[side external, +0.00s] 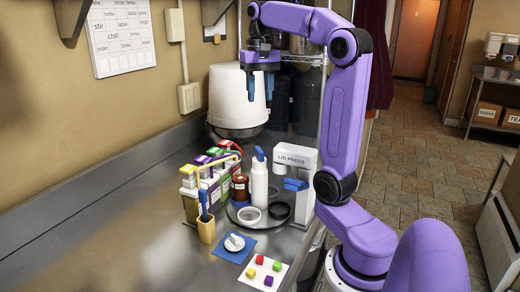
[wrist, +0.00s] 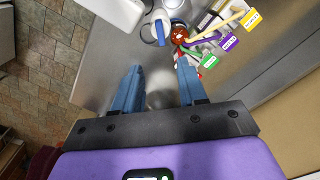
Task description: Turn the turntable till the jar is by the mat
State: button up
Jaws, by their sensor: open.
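The turntable (side external: 267,223) is a low round disc on the steel counter. A brown jar (side external: 240,188) with a pale label stands at its back left, beside a white bottle with a blue top (side external: 259,180). A white ring (side external: 249,216) and a black ring (side external: 279,211) lie at its front and right. The blue mat (side external: 246,252) lies in front of the turntable, with a small white item on it. My gripper (side external: 260,92) is open and empty, high above the counter in front of the white bucket. In the wrist view, my open fingers (wrist: 160,75) have only counter between them.
A lid press (side external: 296,165) stands right of the turntable. Several cartons with coloured tops (side external: 207,180) stand at its left, with a tan holder (side external: 206,229) in front. A card with coloured cubes (side external: 252,283) lies at the front. The left counter is clear.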

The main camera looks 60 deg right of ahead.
aim_at(260, 150)
notch_tip(260, 150, down, 17)
jog(key=shift+f, duration=0.15)
dwell(0.5)
grip_shut()
